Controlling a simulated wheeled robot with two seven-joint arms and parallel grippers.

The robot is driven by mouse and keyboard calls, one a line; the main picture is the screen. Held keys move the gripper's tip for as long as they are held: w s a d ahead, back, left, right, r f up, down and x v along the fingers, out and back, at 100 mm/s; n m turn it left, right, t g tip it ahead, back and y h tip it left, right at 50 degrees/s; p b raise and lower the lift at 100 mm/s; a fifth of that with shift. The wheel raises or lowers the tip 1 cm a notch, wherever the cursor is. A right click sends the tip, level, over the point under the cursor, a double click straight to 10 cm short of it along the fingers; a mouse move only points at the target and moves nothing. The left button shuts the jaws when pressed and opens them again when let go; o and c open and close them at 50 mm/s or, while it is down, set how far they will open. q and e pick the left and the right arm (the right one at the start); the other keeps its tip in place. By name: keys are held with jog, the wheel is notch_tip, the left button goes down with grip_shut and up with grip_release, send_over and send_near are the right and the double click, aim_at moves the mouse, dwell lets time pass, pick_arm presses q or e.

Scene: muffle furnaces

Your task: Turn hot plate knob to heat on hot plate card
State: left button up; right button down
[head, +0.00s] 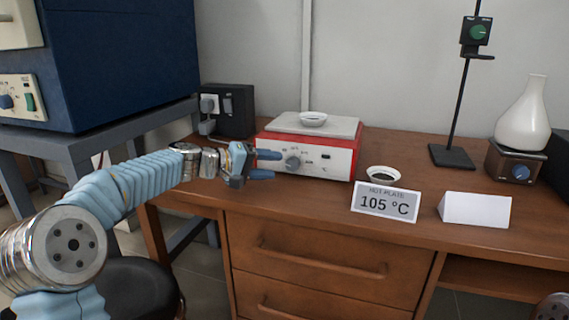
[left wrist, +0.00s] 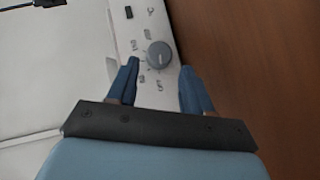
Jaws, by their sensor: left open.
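The red hot plate (head: 343,160) with a white front panel and grey top stands on the wooden desk. Its round grey knob (head: 293,163) is at the left of the panel, with printed marks around it. The knob also shows in the left wrist view (left wrist: 159,55). The hot plate card (head: 385,202) reads "HOT PLATE 105 °C". My left gripper (head: 268,164) is open and empty, in front of the panel. In the left wrist view its blue fingers (left wrist: 158,88) are on either side of the space just short of the knob. My right gripper is not in view.
A small white dish (head: 313,119) sits on the hot plate. A bowl with dark contents (head: 383,174) stands behind the card. A blank folded card (head: 475,210), a stand (head: 452,157) and a white flask (head: 523,115) on a heater (head: 512,166) are at the right.

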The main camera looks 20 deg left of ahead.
aim_at(291, 166)
pick_arm(q)
jog(key=x, duration=0.5)
jog(key=shift+p, duration=0.3)
jog(key=shift+c, duration=0.3)
jog(key=c, duration=0.7)
